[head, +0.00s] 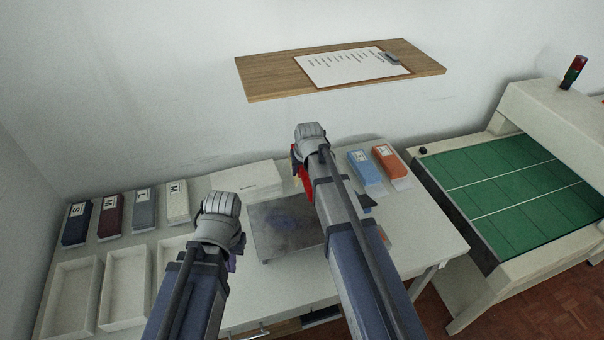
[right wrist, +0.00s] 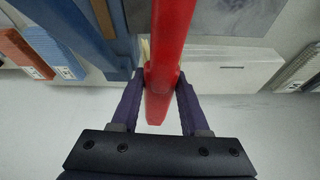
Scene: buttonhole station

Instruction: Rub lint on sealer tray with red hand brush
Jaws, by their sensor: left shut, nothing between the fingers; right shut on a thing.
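The red hand brush (head: 305,182) shows partly beside my right arm in the head view. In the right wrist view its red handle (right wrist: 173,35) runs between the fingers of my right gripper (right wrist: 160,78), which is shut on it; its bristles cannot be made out. The grey metal sealer tray (head: 270,247) lies on the table, partly covered by my right arm. A dark bluish patch, perhaps lint (head: 287,221), shows on it. The tray appears in the right wrist view (right wrist: 240,16). My left gripper (head: 233,262) is shut and empty, left of the tray, its fingers mostly hidden.
A white box (head: 248,181) stands behind the tray. Blue (head: 366,172) and orange (head: 388,160) packs lie right of my right gripper. Several labelled packs and open white bins (head: 124,286) fill the left side. A shelf (head: 270,83) overhangs; a green-belted machine (head: 515,185) stands right.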

